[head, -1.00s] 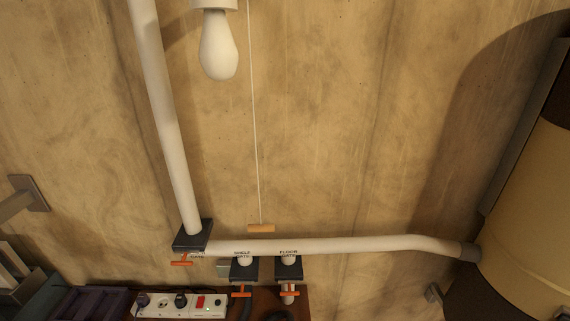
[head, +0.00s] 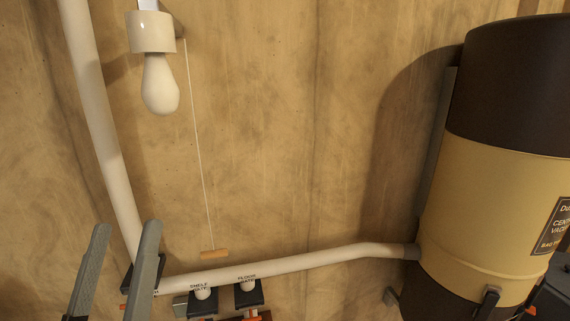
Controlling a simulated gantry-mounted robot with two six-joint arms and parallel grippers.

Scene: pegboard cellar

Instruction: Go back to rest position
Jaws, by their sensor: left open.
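My left gripper (head: 122,236) shows at the lower left of the head view. Its two grey fingers point up, spread apart, with nothing between them. Its right finger partly covers the dark gate fitting at the foot of the upright white pipe. My right gripper is not in the head view.
A white bulb (head: 160,84) hangs at upper left, beside a pull cord with a wooden handle (head: 214,254). A white pipe (head: 300,264) runs to a cream and dark vacuum canister (head: 490,185) at right. Shelf gate (head: 202,296) and floor gate (head: 248,290) sit below the pipe.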

